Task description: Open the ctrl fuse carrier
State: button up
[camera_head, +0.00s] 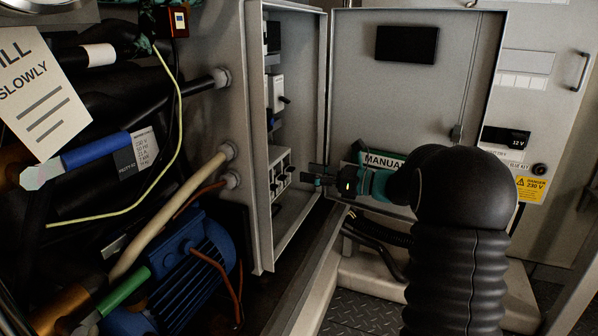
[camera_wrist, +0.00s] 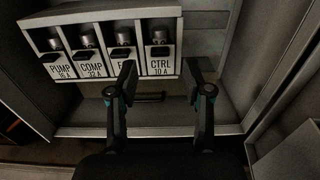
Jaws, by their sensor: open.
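The ctrl fuse carrier (camera_wrist: 159,53) is the rightmost in a row of fuse carriers inside an open grey cabinet. Its label reads CTRL 10 A, and a dark tab and a round metal part sit above the label. My gripper (camera_wrist: 164,72) is open in the wrist view, one finger on each side below the CTRL label, with nothing between the fingertips. I cannot tell whether the fingers touch the carrier. In the head view my gripper (camera_head: 316,177) reaches into the cabinet beside the fuse row (camera_head: 280,172), where the single carriers are too small to read.
PUMP (camera_wrist: 59,68) and COMP (camera_wrist: 91,66) carriers stand left of CTRL; another between is partly hidden by a finger. The open cabinet door (camera_head: 425,95) with a MANUAL pocket (camera_head: 384,161) is to the right. A blue motor (camera_head: 185,270) and pipes fill the left.

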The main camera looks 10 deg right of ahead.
jog(key=shift+x, duration=2.1)
grip_shut()
